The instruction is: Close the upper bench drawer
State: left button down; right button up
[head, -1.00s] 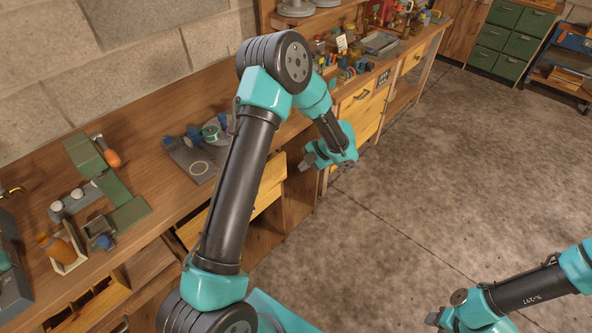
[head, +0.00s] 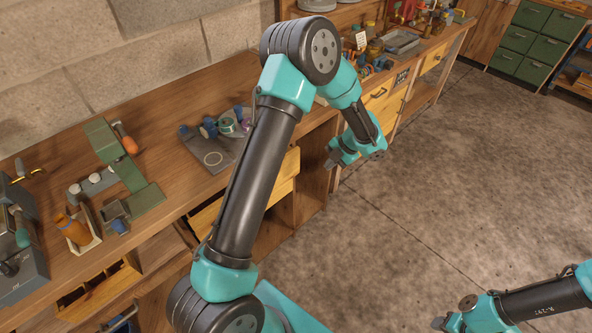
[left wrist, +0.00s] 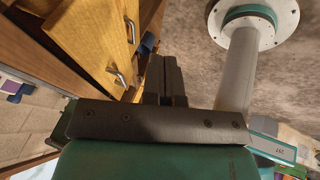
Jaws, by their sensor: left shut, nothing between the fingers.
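Pale yellow wooden drawer fronts (head: 286,178) show below the bench top in the head view, partly behind my left arm. The upper one appears to stand out from the bench; how far is hidden. The left wrist view shows yellow drawer fronts (left wrist: 92,38) with metal handles, at the upper left. My left gripper (head: 331,156) is shut and empty, on the floor side of the drawers and to their right. In the left wrist view its fingers (left wrist: 165,75) are beside the drawer fronts, apparently apart from them. My right gripper (head: 440,322) is at the lower right, too small to judge.
The bench top (head: 150,95) holds an orange bottle (head: 72,230), a green stand (head: 120,160) and a grey mat (head: 207,150). Open compartments (head: 100,285) show at the lower left. The concrete floor (head: 450,180) right of the bench is clear.

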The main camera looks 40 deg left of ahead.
pick_arm(q)
jog(key=d+f+n+t+h, duration=0.45)
jog(key=d+n+h, duration=0.45)
jog(key=d+n, duration=0.25)
jog(key=s+a+r+n+y, duration=0.2)
jog(key=s+a+n+y, duration=0.4)
jog(key=n, duration=0.6)
jog(key=s+a+r+n+y, duration=0.2)
jog(key=s+a+n+y, duration=0.4)
jog(key=n, duration=0.6)
jog(key=shift+a+r+t+y, duration=0.35)
jog(key=shift+r+y, duration=0.05)
jog(key=shift+y, duration=0.5)
jog(key=shift+f, duration=0.1)
